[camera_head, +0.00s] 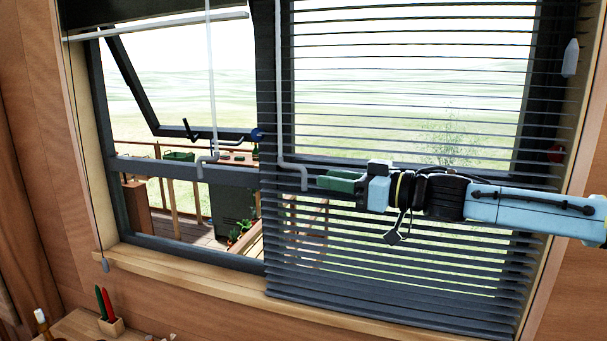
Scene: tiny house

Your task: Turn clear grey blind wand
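A pale grey blind wand (279,90) hangs along the left side of the lowered dark slatted blind (400,250). Its bent lower end (304,181) is just left of my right gripper's tips. A second pale wand (211,80) with a similar bent end hangs in front of the left window, under a raised blind (150,12). My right gripper (326,182) comes in from the right in front of the slats, its green fingers pointing left. I cannot tell whether they touch the wand or how far apart they are. My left gripper is out of view.
The lowered blind's slats are tilted open and show grass outside. An open window pane (130,80) is behind the left wand. A wooden sill (190,273) runs below. A pen holder (111,326) stands at the bottom left. A pull cord (571,58) hangs at the right.

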